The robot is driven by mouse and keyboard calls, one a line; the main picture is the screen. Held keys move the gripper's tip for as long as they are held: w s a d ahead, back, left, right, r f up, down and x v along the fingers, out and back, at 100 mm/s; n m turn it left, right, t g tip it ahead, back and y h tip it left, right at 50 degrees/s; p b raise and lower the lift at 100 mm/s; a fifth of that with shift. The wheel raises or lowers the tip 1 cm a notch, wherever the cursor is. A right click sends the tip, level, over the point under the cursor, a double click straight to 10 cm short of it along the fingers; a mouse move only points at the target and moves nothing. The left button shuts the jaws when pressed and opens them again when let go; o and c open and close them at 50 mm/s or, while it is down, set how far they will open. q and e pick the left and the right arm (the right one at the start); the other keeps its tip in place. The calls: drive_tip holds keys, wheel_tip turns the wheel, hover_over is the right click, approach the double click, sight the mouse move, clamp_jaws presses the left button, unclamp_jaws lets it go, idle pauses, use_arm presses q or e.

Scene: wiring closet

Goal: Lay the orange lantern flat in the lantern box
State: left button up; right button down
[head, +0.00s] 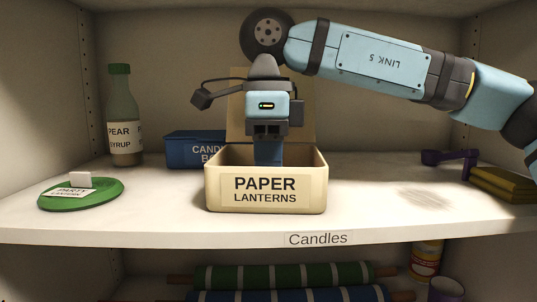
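The lantern box (265,192), cream and marked PAPER LANTERNS, stands open at the middle of the shelf front, its lid (236,118) raised behind. My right gripper (268,138) points down over the box opening. A dark blue piece (268,153) shows right below it, partly inside the box; I cannot tell whether it is a held thing or part of the gripper. The fingertips are not clear. No orange lantern shows; the box front hides the inside. A flat green disc (82,199) with a white PARTY LANTERN tag lies to the left. My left gripper is not in view.
A blue candle box (190,150) stands behind the lantern box on the left. A syrup bottle (122,125) is at the back left. Purple scoops (447,158) and folded yellow cloths (505,183) lie at the right.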

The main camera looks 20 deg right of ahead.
drive_tip(key=shift+f, duration=0.15)
drive_tip(key=c, duration=1.4)
unclamp_jaws()
drive_tip(key=shift+o, duration=0.4)
drive_tip(key=shift+r, duration=0.2)
wheel_tip(320, 180, up, 7)
drive_tip(key=shift+a+f+b, duration=0.1)
drive_tip(key=shift+b, duration=0.8)
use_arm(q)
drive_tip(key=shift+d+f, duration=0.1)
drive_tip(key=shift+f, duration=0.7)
use_arm(e)
drive_tip(key=shift+r, duration=0.35)
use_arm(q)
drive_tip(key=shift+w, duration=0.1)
